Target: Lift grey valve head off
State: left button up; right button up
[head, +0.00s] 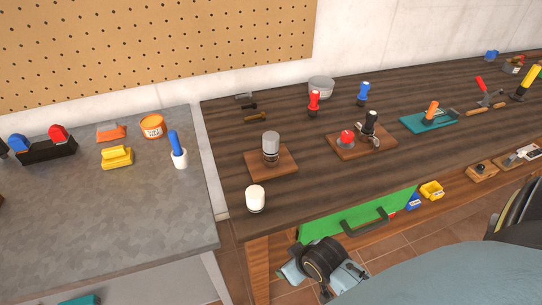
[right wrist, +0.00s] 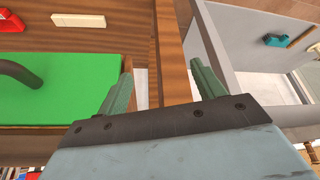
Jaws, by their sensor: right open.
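The grey valve head (head: 271,141) is a grey cylinder cap on top of a metallic valve body (head: 271,157). The valve stands upright on a square wooden board (head: 258,170) on the dark wooden workbench, in the head view. My right gripper (right wrist: 163,82) is open and empty in the right wrist view, its two greenish fingers apart, below the bench near its front leg and the green panel. The valve head is not visible in the right wrist view. My left gripper is not in view.
A white-capped cylinder (head: 255,198) stands in front of the board. To the right, another board (head: 343,151) holds a red-knobbed part and a black-handled part. A green panel (head: 357,216) with a dark handle is under the bench front. A grey table (head: 80,220) stands left.

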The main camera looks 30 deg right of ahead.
aim_at(268, 137)
notch_tip(268, 137, up, 9)
jog(key=w+d+r+t, duration=0.1)
jog(key=w+d+r, duration=0.1)
jog(key=w, duration=0.1)
jog(key=w+d+r+m+t, duration=0.1)
jog(key=w+d+r+t, duration=0.1)
jog(key=w+r, duration=0.1)
jog(key=w+d+r+t+p, duration=0.1)
jog(key=w+d+r+t, duration=0.1)
jog(key=w, duration=0.3)
jog(key=shift+r+h, duration=0.3)
jog(key=shift+r, duration=0.1)
jog(key=w+d+r+m+t, duration=0.1)
jog(key=w+d+r+t, duration=0.25)
jog(key=r, duration=0.25)
jog(key=shift+h, duration=0.4)
jog(key=x, duration=0.8)
jog(key=shift+w, duration=0.25)
jog(key=shift+a+b+x, duration=0.15)
jog(key=shift+x, duration=1.3)
jog(key=shift+a+b+x, duration=0.15)
jog(key=shift+x, duration=1.25)
jog(key=shift+c, duration=0.5)
jog(key=shift+r, duration=0.1)
jog(key=c, duration=1.1)
